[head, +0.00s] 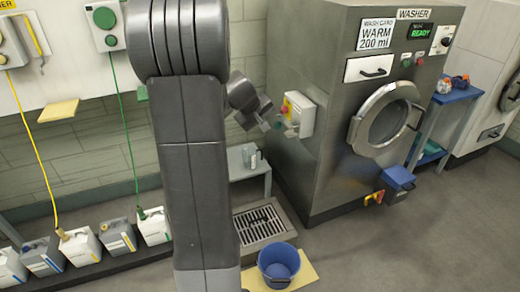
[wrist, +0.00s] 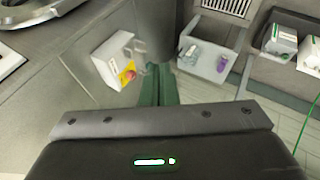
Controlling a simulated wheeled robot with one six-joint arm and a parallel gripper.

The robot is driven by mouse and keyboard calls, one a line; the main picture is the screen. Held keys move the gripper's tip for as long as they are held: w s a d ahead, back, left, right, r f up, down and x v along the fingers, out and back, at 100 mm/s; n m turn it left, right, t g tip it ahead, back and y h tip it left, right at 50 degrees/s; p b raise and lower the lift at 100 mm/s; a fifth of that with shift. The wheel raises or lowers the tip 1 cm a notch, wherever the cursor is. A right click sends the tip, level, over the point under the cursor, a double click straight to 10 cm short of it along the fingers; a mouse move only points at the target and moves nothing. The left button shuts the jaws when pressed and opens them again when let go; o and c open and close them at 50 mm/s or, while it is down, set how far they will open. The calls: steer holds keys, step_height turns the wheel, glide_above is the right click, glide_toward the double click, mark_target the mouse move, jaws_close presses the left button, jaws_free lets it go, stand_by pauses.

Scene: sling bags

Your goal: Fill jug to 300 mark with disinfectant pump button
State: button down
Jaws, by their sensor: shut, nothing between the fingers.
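My gripper (wrist: 158,84) is shut and empty, its greenish fingers together at the middle of the wrist view. It points toward the floor area beside the washer. A small clear jug (head: 250,157) appears to stand on a low grey shelf; it also shows in the wrist view (wrist: 189,55), its marks and level too small to read. A pump unit with a round green button (head: 105,17) is on the wall at upper left, a green tube hanging below. Another pump unit with a yellow tube (head: 9,42) is at the far left. I cannot read which is disinfectant.
A white box with a red and yellow button (head: 297,114) juts from the washer's side (head: 345,160). A blue bucket (head: 279,265) stands near a floor drain (head: 258,222). My arm hides the wall's middle.

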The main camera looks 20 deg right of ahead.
steer(key=s+r+p, duration=0.2)
steer(key=r+p, duration=0.1)
steer(key=r, duration=0.6)
steer(key=s+r+t+h+p, duration=0.1)
steer(key=r+p, duration=0.2)
steer(key=r, duration=0.7)
steer(key=shift+s+a, duration=0.35)
steer(key=shift+s, duration=0.05)
steer(key=shift+r, duration=0.15)
